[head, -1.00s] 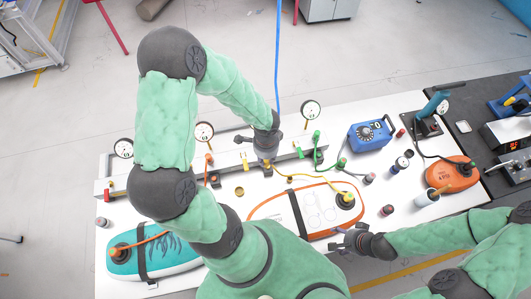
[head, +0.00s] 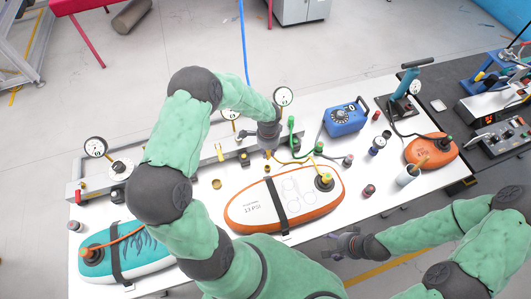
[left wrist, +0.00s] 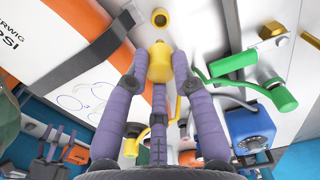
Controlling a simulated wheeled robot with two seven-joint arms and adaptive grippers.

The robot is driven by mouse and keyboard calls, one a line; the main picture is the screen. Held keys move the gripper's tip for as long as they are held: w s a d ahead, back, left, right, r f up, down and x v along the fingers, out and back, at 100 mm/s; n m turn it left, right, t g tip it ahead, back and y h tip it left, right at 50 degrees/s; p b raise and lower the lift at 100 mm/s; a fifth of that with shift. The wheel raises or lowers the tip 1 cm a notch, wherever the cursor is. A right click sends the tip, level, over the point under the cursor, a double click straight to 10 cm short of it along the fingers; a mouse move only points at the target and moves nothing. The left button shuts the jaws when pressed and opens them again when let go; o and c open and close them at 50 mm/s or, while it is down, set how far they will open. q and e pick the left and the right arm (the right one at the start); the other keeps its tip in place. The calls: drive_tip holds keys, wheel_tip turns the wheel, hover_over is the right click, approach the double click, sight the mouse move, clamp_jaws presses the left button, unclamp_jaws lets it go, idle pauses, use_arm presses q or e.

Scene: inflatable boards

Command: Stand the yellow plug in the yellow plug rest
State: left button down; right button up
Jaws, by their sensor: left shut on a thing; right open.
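My left gripper (left wrist: 158,75) is shut on the yellow plug (left wrist: 159,61), which sits between its purple fingers in the left wrist view. In the head view this gripper (head: 268,150) is above the white table, behind the orange-rimmed board; the plug is small there. A yellow ring-shaped holder with a dark hole, seemingly the yellow plug rest (left wrist: 162,18), lies beyond the plug, apart from it. It also shows in the head view (head: 216,184), left of the gripper. A yellow hose (head: 293,160) runs from near the gripper towards the board's valve. My right gripper (head: 333,247) is open and empty off the table's front edge.
The orange-rimmed board (head: 242,208) lies in front, with a turquoise board (head: 150,250) at left. A rail with gauges and valves runs along the back; a green valve (left wrist: 280,92) is close by. A blue pump (head: 345,118) stands right. Bare tabletop surrounds the rest.

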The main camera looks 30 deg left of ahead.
sight(268, 158)
use_arm(q)
drive_tip(key=shift+a, duration=0.1)
idle(0.3)
drive_tip(key=shift+f+b, duration=2.65)
drive_tip(key=shift+f, duration=0.25)
drive_tip(key=shift+b, duration=0.3)
drive_tip(key=shift+f+b, duration=1.4)
drive_tip(key=shift+f, duration=0.15)
drive_tip(key=c, duration=1)
unclamp_jaws()
drive_tip(key=shift+o, duration=0.2)
drive_tip(key=shift+r, duration=0.15)
